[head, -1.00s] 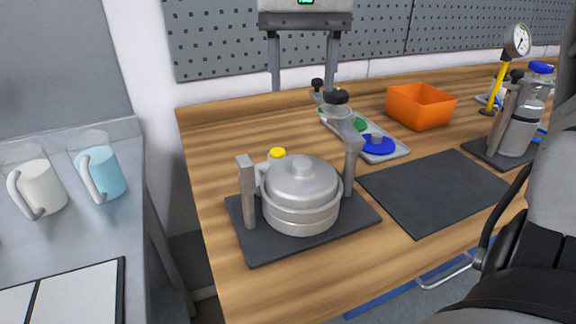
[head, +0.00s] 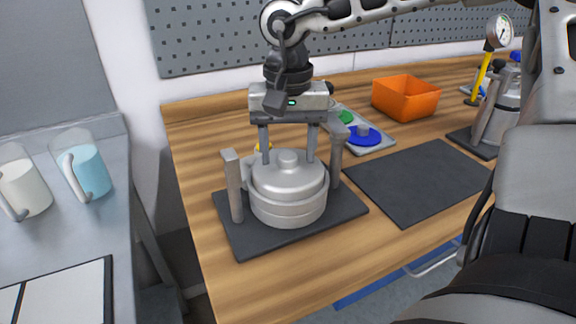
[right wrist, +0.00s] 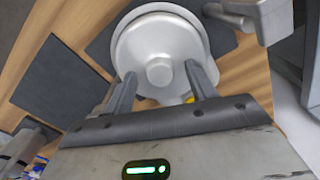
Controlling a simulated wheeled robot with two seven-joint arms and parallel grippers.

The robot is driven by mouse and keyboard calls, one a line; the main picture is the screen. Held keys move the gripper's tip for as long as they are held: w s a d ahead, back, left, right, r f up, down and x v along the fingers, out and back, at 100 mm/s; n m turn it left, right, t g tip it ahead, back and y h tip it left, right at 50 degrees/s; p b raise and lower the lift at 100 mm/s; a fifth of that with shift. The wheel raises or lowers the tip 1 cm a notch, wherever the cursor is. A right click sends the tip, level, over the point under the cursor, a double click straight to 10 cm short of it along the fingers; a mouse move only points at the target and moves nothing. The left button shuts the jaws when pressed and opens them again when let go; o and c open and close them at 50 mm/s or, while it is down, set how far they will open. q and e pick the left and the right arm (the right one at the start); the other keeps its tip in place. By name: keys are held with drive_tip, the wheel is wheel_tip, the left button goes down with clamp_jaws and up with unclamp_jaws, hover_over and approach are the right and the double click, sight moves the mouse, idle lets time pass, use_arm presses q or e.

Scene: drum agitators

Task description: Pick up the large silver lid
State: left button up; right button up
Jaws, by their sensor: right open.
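The large silver lid (head: 288,173) sits on a round silver vessel (head: 288,212), with a small round knob (head: 288,158) in its middle. The vessel stands between two upright grey posts on a dark base plate. In the right wrist view the lid (right wrist: 160,45) fills the top middle, and the fingers (right wrist: 160,80) are spread on either side of the knob, with nothing held. My left gripper is not in view.
A dark mat (head: 420,180) lies right of the base plate. A tray (head: 372,145) with blue and green pieces and an orange bin (head: 405,97) stand behind. Two jugs, one with blue liquid (head: 87,172), stand on the left counter. The wooden table's front is clear.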

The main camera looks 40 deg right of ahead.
clamp_jaws()
drive_tip(key=shift+r, duration=0.15)
